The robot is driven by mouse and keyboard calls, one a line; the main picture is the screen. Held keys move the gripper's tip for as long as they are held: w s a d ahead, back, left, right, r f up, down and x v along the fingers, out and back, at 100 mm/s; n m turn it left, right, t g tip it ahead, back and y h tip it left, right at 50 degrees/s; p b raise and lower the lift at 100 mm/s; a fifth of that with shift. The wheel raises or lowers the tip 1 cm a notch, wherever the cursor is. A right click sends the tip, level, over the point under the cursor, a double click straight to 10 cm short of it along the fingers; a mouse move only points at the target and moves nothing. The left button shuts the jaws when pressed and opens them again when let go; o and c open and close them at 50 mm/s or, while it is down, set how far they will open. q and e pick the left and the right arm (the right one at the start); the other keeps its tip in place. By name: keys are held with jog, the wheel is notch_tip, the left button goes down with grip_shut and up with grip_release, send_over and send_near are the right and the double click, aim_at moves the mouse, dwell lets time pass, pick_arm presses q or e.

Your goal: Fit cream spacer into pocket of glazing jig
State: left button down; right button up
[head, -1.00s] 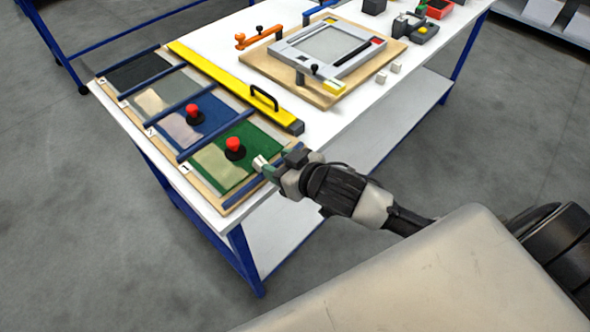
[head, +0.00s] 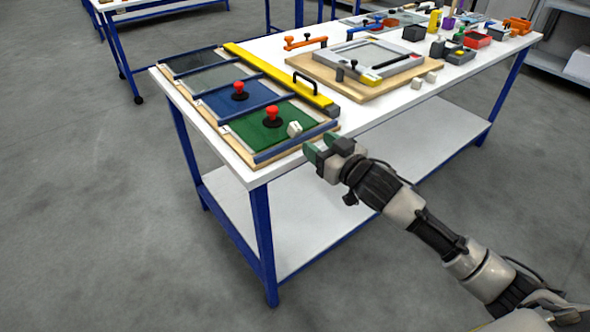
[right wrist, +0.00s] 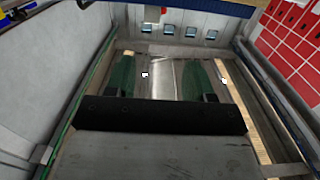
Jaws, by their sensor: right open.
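A small cream block (head: 294,129), which looks like the spacer, rests on the green panel (head: 255,128) near its right end. The glazing jig (head: 345,58) is a grey frame with a pale middle on a wooden board, farther back on the table. Its pocket is too small to make out. My right gripper (head: 319,146) is open and empty at the table's front edge, just to the right of and apart from the block. Its green fingers stand apart in the right wrist view (right wrist: 160,72). My left gripper is not in view.
Two more cream blocks (head: 417,83) (head: 431,77) lie by the board's front edge. A yellow bar (head: 275,72) with a black handle lies between the panels and the jig. Red-knobbed handles (head: 272,115) stand on the panels. Bins crowd the far end.

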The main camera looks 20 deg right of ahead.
aim_at(296, 125)
jog(key=x, duration=0.4)
jog(key=d+x, duration=0.1)
jog(key=x, duration=0.1)
jog(key=shift+w+a+f, duration=0.1)
jog(key=shift+w+f, duration=0.1)
jog(key=shift+w, duration=0.05)
jog(key=shift+w+a, duration=0.1)
jog(key=shift+w, duration=0.25)
jog(key=x, duration=0.4)
jog(key=shift+w+f, duration=0.2)
jog(key=shift+f, duration=0.05)
jog(key=shift+w, duration=0.15)
jog(key=shift+c, duration=0.4)
grip_shut()
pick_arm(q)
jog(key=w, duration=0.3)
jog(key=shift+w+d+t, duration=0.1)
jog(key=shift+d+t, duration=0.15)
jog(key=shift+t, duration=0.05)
